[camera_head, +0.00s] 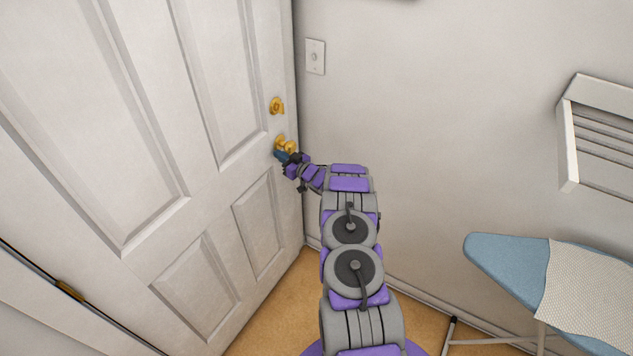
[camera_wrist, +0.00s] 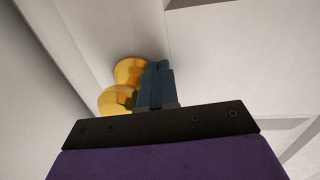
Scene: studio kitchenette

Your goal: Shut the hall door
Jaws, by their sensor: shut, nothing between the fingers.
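The hall door (camera_head: 215,165) is a white panelled door filling the left of the head view. Its right edge stands near the wall with the switch; I cannot tell whether it is fully latched. A brass knob (camera_head: 288,145) sits near that edge, with a brass deadbolt (camera_head: 277,106) above it. My gripper (camera_head: 281,156) is at the knob, just below and left of it. In the wrist view, my gripper's dark blue fingers (camera_wrist: 157,85) are together and empty, right beside the brass knob (camera_wrist: 117,100). Whether they touch it is unclear. The fingers partly hide the knob.
A light switch (camera_head: 315,57) is on the wall right of the door. A blue ironing board (camera_head: 505,262) stands at the lower right, below a white wall rack (camera_head: 568,145). A brass hinge (camera_head: 70,291) shows at lower left. Some tan floor (camera_head: 285,310) is clear.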

